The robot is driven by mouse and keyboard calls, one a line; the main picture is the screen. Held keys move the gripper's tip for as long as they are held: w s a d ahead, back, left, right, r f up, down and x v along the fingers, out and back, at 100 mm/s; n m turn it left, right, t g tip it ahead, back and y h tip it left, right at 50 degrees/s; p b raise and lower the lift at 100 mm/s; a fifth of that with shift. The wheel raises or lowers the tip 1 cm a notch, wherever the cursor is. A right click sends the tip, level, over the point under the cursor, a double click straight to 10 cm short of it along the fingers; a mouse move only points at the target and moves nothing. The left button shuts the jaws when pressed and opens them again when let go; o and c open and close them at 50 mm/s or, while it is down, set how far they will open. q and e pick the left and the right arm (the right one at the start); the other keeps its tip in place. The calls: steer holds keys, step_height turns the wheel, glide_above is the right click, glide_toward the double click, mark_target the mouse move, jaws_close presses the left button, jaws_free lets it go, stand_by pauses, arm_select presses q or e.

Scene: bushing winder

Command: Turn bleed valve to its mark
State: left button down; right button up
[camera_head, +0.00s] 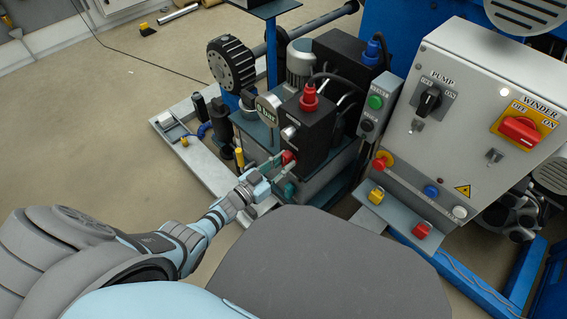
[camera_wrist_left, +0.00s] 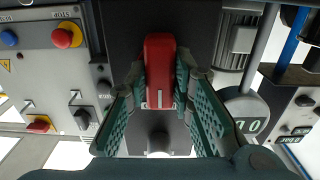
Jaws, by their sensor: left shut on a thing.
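The red valve handle (camera_head: 289,157) sits low on the front of a black block (camera_head: 306,131) and is partly hidden by my gripper in the head view. In the left wrist view the handle (camera_wrist_left: 159,62) is a long red bar pointing up the picture, with a pale line near its lower end. My left gripper (camera_head: 279,166) is shut on it, one teal finger on each side. I cannot make out a target mark beside the handle. My right gripper is not in view.
A round gauge (camera_head: 268,110) stands left of the block, with a red cap (camera_head: 310,96) on top. The grey control panel (camera_head: 470,110) with pump and winder switches stands to the right. A low metal tray (camera_head: 200,160) lies left; open floor lies beyond it.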

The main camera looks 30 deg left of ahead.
arm_select(q)
steer(key=c, duration=1.4)
jaws_free()
steer(key=shift+s, duration=0.1)
steer(key=v, duration=1.2)
